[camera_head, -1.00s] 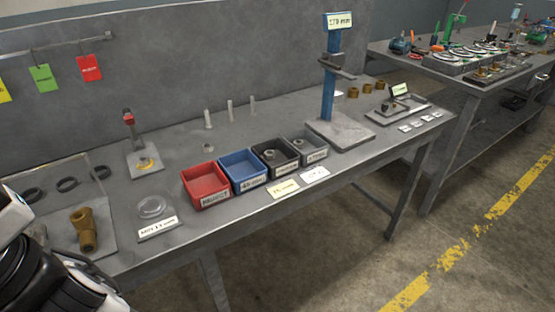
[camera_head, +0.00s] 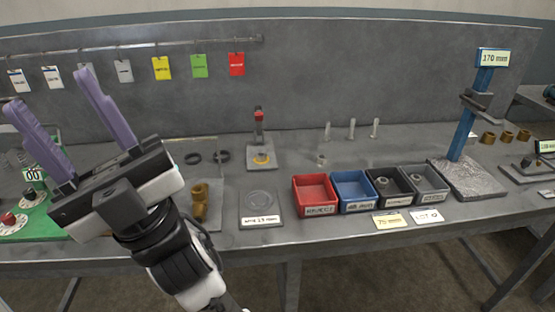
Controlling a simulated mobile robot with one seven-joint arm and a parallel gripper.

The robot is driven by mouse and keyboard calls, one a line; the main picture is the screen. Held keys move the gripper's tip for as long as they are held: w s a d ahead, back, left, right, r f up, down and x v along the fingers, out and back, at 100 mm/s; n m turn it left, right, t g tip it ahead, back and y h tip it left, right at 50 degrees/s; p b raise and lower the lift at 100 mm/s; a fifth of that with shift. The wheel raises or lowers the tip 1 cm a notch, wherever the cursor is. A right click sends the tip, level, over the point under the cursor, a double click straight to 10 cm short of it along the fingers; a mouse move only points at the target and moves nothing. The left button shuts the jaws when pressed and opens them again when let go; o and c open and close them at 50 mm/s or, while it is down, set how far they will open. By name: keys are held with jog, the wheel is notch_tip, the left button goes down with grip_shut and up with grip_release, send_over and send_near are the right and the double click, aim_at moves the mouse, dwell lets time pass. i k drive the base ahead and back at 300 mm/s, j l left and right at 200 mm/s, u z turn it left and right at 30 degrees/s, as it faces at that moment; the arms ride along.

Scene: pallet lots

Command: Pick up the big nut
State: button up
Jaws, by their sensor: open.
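My gripper (camera_head: 47,88) is at the left of the head view, raised above the bench. Its two purple fingers point up and stand wide apart with nothing between them. One grey nut (camera_head: 382,181) lies in the black bin (camera_head: 404,201) right of centre. Another light nut-like piece (camera_head: 427,183) lies in the grey bin (camera_head: 440,196). A small nut-like piece (camera_head: 321,158) stands on the bench behind the red bin. They are too small for me to tell surely which is the big nut. My gripper is far to the left of all of them.
A red bin (camera_head: 315,210) and a blue bin (camera_head: 356,206) stand left of the black one. A blue post gauge (camera_head: 470,120) stands at right. Upright pins (camera_head: 351,129) stand behind the bins.

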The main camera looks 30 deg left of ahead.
aim_at(260, 157)
jog(key=i+l, duration=0.25)
jog(key=l, duration=0.15)
jog(key=i+l, duration=0.2)
jog(key=l, duration=0.2)
jog(key=i+l+u, duration=0.25)
jog(key=l, duration=0.3)
jog(key=i+l+u, duration=0.1)
jog(key=l, duration=0.2)
jog(key=u, duration=1.3)
jog(key=i+u, duration=0.1)
jog(key=i, duration=0.45)
